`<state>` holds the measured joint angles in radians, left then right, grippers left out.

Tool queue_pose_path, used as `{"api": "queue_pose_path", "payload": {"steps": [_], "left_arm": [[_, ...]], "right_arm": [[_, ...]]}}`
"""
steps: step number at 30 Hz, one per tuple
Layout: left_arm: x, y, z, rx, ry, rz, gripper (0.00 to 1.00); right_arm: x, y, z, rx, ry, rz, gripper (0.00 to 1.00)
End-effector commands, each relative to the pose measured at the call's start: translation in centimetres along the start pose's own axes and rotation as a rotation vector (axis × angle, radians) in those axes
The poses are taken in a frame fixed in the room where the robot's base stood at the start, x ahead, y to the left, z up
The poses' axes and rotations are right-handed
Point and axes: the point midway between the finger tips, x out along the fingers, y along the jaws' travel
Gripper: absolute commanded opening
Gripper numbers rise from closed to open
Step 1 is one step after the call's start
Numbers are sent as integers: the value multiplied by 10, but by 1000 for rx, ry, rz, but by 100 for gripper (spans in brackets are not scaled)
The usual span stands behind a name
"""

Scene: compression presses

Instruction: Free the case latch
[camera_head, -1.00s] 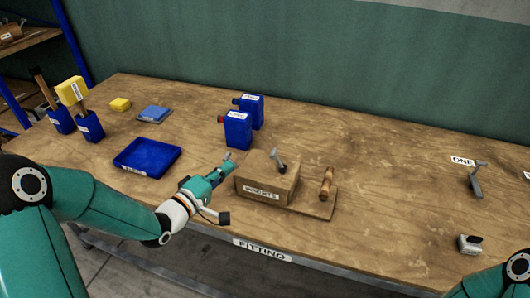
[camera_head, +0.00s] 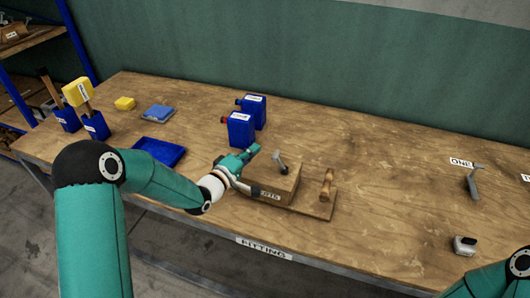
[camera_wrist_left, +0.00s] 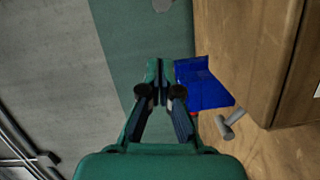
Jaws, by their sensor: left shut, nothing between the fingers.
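The wooden case (camera_head: 272,186) stands on a board near the front edge of the bench, its label partly covered by my left arm. A grey T-shaped lever (camera_head: 280,162) stands on its top; I cannot tell whether this is the latch. My left gripper (camera_head: 252,149) is beside the case's left end, pointing up and back, shut and empty. In the left wrist view the shut fingertips (camera_wrist_left: 160,70) are apart from the case (camera_wrist_left: 240,55). A grey peg-like part (camera_wrist_left: 231,124) shows near the case there. My right gripper is not in view.
Two blue canisters (camera_head: 241,130) stand behind the case. A wooden-handled piece (camera_head: 327,185) is at its right on the board. A grey tool (camera_head: 472,184) lies right; bench between is clear.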

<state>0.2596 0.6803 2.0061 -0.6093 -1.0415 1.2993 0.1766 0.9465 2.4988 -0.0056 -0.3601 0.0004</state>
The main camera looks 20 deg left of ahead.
Motion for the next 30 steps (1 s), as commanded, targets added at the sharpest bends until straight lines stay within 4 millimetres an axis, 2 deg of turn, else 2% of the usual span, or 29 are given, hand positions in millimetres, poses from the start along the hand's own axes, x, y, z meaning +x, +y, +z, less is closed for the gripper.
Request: {"api": "queue_pose_path", "payload": {"steps": [1, 7, 23, 30], "left_arm": [[1, 2, 12, -3, -8, -4, 0], [5, 1, 33, -1, -4, -2, 0], [7, 0, 39, 3, -3, -2, 0], [16, 5, 55, 50, -26, -6, 0]], "right_arm": [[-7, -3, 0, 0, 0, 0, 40], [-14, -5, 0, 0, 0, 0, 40], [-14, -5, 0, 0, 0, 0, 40], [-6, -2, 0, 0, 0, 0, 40]]}}
